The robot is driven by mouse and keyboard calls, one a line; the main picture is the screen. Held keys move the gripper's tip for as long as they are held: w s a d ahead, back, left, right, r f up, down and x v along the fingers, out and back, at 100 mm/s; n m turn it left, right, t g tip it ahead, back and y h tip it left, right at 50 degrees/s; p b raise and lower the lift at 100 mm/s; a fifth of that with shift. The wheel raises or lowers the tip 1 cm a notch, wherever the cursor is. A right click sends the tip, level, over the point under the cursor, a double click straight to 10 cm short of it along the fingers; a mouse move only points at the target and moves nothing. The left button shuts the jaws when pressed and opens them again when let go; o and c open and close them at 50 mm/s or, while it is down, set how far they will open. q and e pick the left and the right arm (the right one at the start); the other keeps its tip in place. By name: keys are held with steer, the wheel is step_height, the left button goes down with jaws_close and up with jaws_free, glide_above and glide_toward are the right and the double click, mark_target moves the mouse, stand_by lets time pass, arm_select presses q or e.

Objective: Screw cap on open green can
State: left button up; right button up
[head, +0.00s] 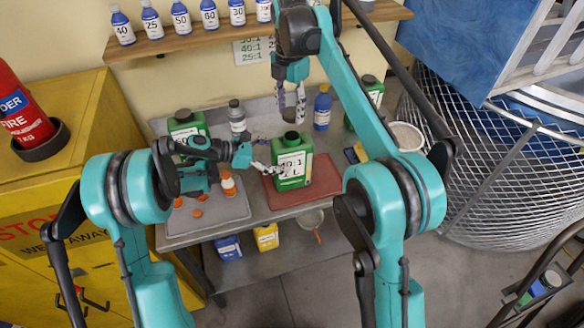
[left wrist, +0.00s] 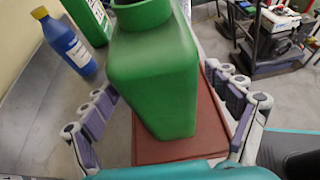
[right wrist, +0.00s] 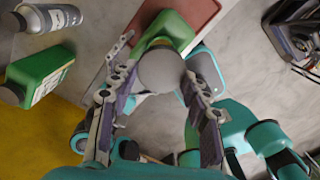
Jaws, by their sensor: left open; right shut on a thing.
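The open green can (head: 292,165) stands upright on a red tray (head: 325,185) on the bench, label facing front. Its bare mouth shows in the left wrist view (left wrist: 140,12). My left gripper (head: 268,168) is open, fingers low around the can; they flank it in the left wrist view (left wrist: 165,120), with gaps. My right gripper (head: 290,112) is above the can and shut on a pale grey round cap (right wrist: 160,71). In the right wrist view the cap lies over the green can (right wrist: 168,28) and hides its mouth. The cap appears apart from the mouth.
Capped green cans stand behind left (head: 187,122) and right (head: 372,86). A grey bottle (head: 237,116) and a blue bottle (head: 322,108) stand at the back. A grey mat (head: 212,215) with orange pieces lies left. A shelf (head: 190,40) of bottles hangs above.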

arm_select(q)
steer(key=x, duration=0.4)
steer(key=shift+w+d+f, duration=0.1)
steer(key=shift+d, duration=0.3)
steer(key=c, duration=1.6)
